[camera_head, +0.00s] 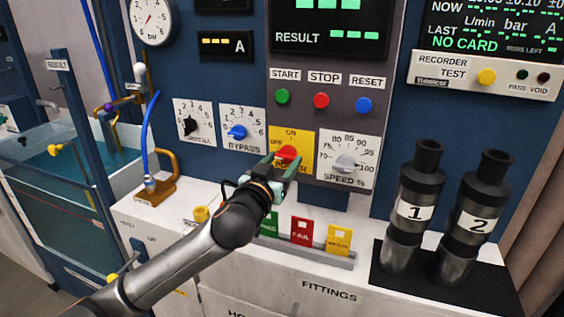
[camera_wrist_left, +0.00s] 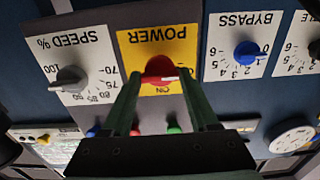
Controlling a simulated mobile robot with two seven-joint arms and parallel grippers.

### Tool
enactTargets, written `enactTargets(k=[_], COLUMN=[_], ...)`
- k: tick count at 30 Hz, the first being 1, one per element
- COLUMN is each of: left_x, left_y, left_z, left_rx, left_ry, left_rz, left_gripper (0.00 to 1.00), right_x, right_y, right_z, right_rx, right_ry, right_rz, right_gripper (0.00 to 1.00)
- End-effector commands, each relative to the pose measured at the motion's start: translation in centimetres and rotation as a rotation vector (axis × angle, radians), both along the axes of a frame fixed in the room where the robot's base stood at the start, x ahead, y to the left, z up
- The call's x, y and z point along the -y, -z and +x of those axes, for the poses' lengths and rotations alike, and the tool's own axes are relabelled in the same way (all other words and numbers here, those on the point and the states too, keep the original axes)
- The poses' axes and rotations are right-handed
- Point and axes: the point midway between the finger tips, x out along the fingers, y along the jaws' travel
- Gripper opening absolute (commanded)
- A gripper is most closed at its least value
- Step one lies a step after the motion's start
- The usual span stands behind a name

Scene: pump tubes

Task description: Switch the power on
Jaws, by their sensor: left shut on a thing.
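The power switch is a red knob (camera_head: 287,153) on a yellow plate (camera_head: 277,136) marked OFF and ON. In the left wrist view, which shows the panel upside down, the red knob (camera_wrist_left: 158,69) has a white mark pointing to the right of that picture, and ON is printed below it. My left gripper (camera_head: 281,168) is at the plate, its green fingers (camera_wrist_left: 158,82) shut on the knob from both sides. The fingers hide part of the knob and the lower plate. My right gripper is in neither view.
The speed dial (camera_head: 346,162) is close on the right and the blue bypass knob (camera_head: 237,131) on the left. Start, stop and reset buttons (camera_head: 321,100) sit above. Coloured cards (camera_head: 302,231) stand below my wrist. Two black-capped cylinders (camera_head: 414,212) stand right.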

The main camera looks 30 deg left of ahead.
Motion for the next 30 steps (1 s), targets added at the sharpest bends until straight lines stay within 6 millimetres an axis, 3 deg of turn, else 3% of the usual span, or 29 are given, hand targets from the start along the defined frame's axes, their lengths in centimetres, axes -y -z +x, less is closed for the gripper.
enactTargets(k=[3,14,30], left_x=[0.0,-0.1,0.0], left_y=[0.0,-0.1,-0.3], left_z=[0.0,0.0,0.0], left_rx=[-0.001,-0.018,-0.126], left_ry=[-0.001,-0.002,-0.001], left_rz=[0.000,0.065,0.502], left_gripper=[0.04,0.04,0.04], right_x=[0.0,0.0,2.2], right_y=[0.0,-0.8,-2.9], right_z=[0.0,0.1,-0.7], right_rx=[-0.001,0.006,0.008], right_ry=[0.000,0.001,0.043], right_rz=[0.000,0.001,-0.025], right_gripper=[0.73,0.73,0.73])
